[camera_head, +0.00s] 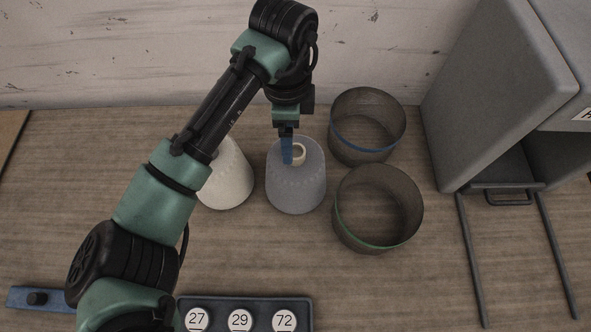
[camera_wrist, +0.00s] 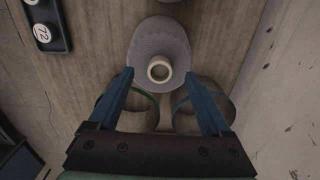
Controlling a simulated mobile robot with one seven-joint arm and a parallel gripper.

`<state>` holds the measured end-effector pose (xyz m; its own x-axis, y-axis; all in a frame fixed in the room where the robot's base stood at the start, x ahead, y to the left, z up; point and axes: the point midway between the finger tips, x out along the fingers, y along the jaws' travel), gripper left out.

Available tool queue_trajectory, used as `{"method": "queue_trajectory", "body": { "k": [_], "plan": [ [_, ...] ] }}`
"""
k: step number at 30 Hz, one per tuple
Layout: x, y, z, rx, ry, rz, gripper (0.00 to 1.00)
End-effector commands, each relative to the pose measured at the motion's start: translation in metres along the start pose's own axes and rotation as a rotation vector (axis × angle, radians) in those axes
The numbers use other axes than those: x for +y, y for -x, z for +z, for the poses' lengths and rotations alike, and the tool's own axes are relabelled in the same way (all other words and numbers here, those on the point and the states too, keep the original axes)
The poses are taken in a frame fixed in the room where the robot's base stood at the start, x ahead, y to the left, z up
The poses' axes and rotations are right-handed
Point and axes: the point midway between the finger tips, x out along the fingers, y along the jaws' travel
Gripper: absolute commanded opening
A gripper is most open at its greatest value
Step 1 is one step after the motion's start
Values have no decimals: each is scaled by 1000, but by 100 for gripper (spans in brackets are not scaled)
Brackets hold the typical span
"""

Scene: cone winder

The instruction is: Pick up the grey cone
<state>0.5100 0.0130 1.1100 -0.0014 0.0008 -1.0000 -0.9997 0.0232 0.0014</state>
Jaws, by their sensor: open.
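The grey cone (camera_head: 297,187) stands upright on the wooden table, with a pale tube end showing at its top. My gripper (camera_head: 287,161) is above it, pointing down, and overlaps the tube's left side in the head view. In the wrist view the grey cone (camera_wrist: 160,45) lies at the upper middle, just ahead of my gripper (camera_wrist: 160,88). The two blue fingers are spread apart, with the tube end between their tips in the picture. Nothing is held. I cannot tell how far the tips are above the cone.
A white cone (camera_head: 228,178) stands close at left, partly behind my arm. A blue-banded mesh bin (camera_head: 367,150) and a green-banded mesh bin (camera_head: 345,236) stand close at right. A numbered dark tray (camera_head: 262,304) lies in front. A grey cabinet (camera_head: 490,90) stands far right.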

Motion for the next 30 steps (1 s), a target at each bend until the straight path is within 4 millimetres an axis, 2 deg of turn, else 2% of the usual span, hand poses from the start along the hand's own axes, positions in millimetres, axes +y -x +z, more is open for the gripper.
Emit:
{"method": "queue_trajectory", "body": {
  "k": [6,10,19,30],
  "plan": [
    [1,-26,-14,0,0,3,82],
    [0,-43,-13,-1,1,2,82],
    [0,-49,-13,0,0,0,81],
    [0,-49,-13,0,1,-1,14]
  ]
}}
